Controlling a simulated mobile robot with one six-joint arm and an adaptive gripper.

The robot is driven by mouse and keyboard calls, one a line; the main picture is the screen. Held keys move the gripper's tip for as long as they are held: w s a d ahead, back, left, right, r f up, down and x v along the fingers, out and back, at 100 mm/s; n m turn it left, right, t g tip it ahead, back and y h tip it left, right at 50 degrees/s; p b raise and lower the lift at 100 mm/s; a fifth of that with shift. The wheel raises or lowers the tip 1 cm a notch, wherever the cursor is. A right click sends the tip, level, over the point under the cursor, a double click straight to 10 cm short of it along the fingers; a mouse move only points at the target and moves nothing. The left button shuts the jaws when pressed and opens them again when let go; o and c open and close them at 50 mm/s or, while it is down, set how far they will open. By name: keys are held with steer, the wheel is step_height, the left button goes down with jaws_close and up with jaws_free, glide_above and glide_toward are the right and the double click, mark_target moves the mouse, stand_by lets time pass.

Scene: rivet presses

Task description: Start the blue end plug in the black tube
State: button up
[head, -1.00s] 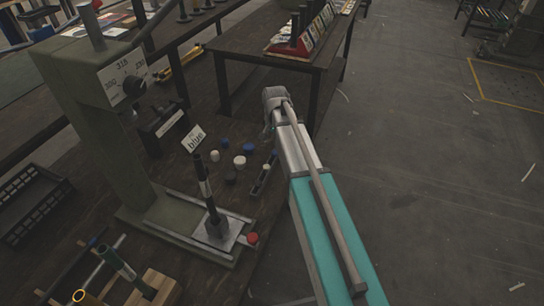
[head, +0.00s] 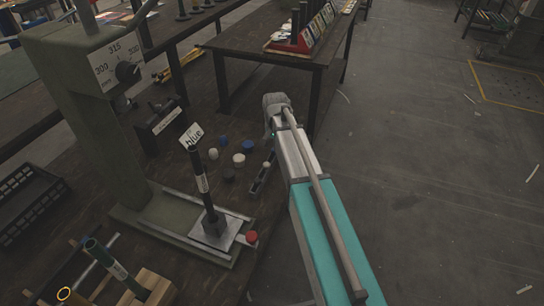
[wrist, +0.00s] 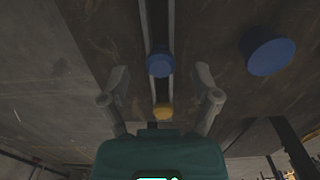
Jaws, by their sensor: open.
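The black tube (head: 201,177) stands upright in a metal block on the press base, with a pale label band round it. In the wrist view my gripper (wrist: 161,72) is open, one finger on each side of a narrow rail. A small blue plug (wrist: 160,64) on the rail shows between the fingertips, with no visible contact. A yellow plug (wrist: 163,111) is on the rail nearer the palm. A larger blue cap (wrist: 268,52) lies right of the fingers. In the head view my arm hides the fingers.
The grey-green press (head: 85,110) stands left of the tube. A wooden block (head: 148,288) is at the front. Floor at right is open.

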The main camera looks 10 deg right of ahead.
steer(key=shift+f+b, duration=0.3)
steer(key=shift+f, duration=0.2)
steer(key=c, duration=0.9)
